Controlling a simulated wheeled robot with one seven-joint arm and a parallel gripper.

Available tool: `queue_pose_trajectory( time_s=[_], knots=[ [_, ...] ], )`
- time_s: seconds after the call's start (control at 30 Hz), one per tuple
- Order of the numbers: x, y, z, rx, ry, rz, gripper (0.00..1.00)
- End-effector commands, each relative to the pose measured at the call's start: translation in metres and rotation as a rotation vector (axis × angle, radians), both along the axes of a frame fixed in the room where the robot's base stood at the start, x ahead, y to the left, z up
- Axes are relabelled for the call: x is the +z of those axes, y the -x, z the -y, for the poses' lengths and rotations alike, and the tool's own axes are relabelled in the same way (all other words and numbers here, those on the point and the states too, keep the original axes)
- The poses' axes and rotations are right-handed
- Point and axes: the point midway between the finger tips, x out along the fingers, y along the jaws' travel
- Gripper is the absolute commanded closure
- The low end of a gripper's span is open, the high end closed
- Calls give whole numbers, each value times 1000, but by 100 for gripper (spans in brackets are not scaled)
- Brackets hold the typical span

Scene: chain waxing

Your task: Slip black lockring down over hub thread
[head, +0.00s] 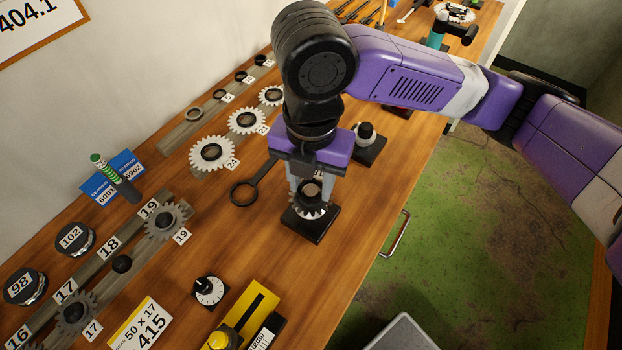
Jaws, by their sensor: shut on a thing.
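The hub stand's black square base (318,232) stands on the bench near its right edge, with a pale toothed cog (309,213) on it. My gripper (311,194) points down directly over this stand, its two grey fingers on either side of a dark ring, the black lockring (308,202). The fingers are shut on the lockring. It appears roughly level and just above or at the cog. I cannot tell whether it is around the hub thread or still apart from it, as the thread is hidden by the ring and fingers.
A black ring spanner (244,193) lies just left of the stand. A black block with a round knob (367,145) stands behind right. Cogs on a rail (211,153) lie farther left. A dial (209,291) and yellow tool (238,325) lie in front.

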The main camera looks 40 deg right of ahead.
Motion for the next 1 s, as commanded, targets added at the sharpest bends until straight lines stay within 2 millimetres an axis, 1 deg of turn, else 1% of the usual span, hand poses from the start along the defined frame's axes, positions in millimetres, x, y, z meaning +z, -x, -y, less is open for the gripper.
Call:
queue_pose_trajectory(
  time_s=[0.1,0.37,0.4,0.47,0.5,0.53,0.83,0.93,1.0],
  knots=[
    [-3,0,0,0,0,0,97],
    [-3,0,0,0,0,0,97],
    [-3,0,0,0,0,0,56],
    [-3,0,0,0,0,0,44],
    [-3,0,0,0,0,0,36],
    [-3,0,0,0,0,0,34],
    [-2,0,0,0,0,0,34],
    [5,-1,0,1,0,2,34],
    [15,-1,0,2,0,2,34]
  ],
)
